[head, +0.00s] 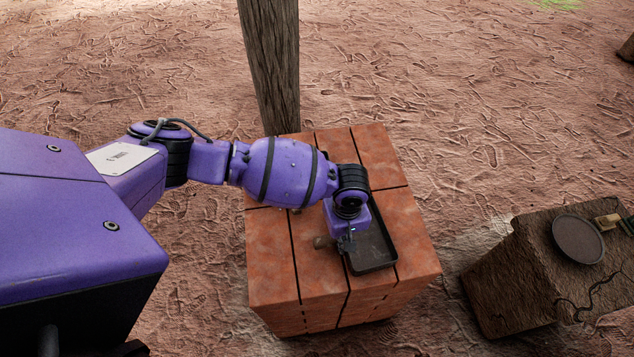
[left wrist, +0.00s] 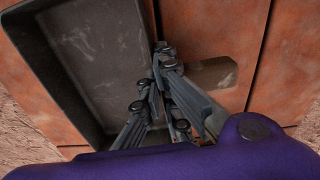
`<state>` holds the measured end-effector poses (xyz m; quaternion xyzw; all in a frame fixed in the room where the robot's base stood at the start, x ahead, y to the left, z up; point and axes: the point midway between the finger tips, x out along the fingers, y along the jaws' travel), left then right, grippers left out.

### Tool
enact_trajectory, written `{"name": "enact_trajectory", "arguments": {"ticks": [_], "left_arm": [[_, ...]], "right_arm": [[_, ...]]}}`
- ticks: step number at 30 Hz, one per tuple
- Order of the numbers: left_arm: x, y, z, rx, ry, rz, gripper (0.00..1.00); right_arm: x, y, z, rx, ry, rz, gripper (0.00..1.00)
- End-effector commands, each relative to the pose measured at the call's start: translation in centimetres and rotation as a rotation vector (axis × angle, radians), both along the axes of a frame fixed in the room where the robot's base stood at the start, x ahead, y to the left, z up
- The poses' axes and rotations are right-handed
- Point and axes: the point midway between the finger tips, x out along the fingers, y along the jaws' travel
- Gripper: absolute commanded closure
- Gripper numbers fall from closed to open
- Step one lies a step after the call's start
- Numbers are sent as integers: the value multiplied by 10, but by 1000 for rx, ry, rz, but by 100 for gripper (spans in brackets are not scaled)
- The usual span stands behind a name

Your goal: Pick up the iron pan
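The iron pan (head: 374,249) is a dark, shallow rectangular tray lying on the red brick block. It fills the upper left of the left wrist view (left wrist: 100,60). My left gripper (head: 346,241) is over its left edge in the head view. In the left wrist view its fingers (left wrist: 160,58) come together at the pan's side wall, one on the inside and one on the outside, and look shut on it. A short grey-brown piece (left wrist: 212,75) sticks out beside the fingers; its join to the pan is hidden. My right gripper is not in view.
The brick block (head: 275,260) has bare room left of the pan. A wooden post (head: 270,60) rises just behind it. At the right, a rough brown block (head: 520,260) carries a round dark dish (head: 578,239) beside a light wooden piece (head: 608,221).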

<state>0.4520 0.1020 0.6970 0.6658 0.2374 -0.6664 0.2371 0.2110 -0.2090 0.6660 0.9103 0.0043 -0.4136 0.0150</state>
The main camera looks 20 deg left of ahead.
Motion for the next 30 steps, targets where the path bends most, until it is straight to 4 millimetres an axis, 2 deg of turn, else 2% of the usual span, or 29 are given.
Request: {"name": "enact_trajectory", "arguments": {"ticks": [8, 16, 18, 24, 30], "left_arm": [[2, -1, 38, -3, -10, -3, 100], [-51, 4, 100, -3, -13, -4, 100], [-72, 5, 105, -4, -8, -3, 100], [-113, 9, 120, -3, -5, -2, 100], [-134, 11, 128, -2, -4, -1, 100]], "right_arm": [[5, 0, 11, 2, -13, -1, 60], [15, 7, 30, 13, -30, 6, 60], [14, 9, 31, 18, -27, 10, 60], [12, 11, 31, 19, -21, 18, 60], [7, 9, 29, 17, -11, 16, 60]]}}
